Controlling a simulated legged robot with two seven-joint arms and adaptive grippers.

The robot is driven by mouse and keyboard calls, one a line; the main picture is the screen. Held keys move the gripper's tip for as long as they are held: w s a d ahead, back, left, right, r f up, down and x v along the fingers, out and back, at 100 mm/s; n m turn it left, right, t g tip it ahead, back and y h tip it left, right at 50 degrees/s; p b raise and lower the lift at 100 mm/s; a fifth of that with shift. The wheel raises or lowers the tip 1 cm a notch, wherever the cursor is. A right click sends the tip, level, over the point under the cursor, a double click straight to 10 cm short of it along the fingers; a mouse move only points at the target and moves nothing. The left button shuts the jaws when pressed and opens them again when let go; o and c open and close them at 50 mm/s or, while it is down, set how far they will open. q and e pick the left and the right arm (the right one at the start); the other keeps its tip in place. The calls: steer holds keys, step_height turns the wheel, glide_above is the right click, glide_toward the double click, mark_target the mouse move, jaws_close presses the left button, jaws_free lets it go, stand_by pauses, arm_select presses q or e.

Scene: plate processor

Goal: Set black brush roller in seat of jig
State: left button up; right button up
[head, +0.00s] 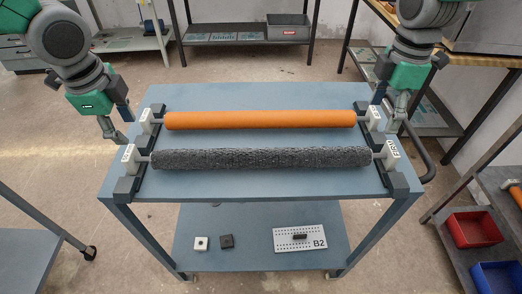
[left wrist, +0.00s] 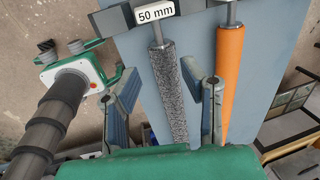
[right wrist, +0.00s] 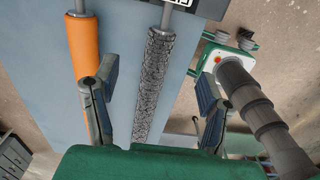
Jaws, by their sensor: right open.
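The black brush roller (head: 260,158) lies level across the near side of the blue table, its shaft ends at a labelled left jig block (head: 127,183) and right jig block (head: 400,180). How deep the shafts sit in the seats I cannot tell. My left gripper (head: 115,133) is open and empty near the table's left edge; its view shows the roller (left wrist: 173,90) beyond and between its fingers. My right gripper (head: 387,112) is open near the right edge, by the orange roller's end; its view shows the black roller (right wrist: 153,85) between its fingers.
An orange roller (head: 260,119) lies parallel behind the black one on its own blocks. The lower shelf (head: 262,258) holds small blocks and a perforated B2 plate (head: 300,239). Red (head: 473,229) and blue bins stand at right. The tabletop in front is clear.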

mark_target(149, 159)
arm_select(q)
steer(key=f, duration=0.4)
steer(key=w+f, duration=0.1)
steer(key=f, duration=0.4)
steer(key=w+f, duration=0.1)
steer(key=f, duration=0.3)
steer(key=shift+w+d+f, duration=0.1)
steer(key=shift+w+f, duration=0.15)
arm_select(e)
step_height(149, 159, down, 14)
steer(key=shift+s+d+r, duration=0.1)
arm_select(q)
jaws_close()
arm_select(e)
steer(key=c, duration=1.1)
jaws_close()
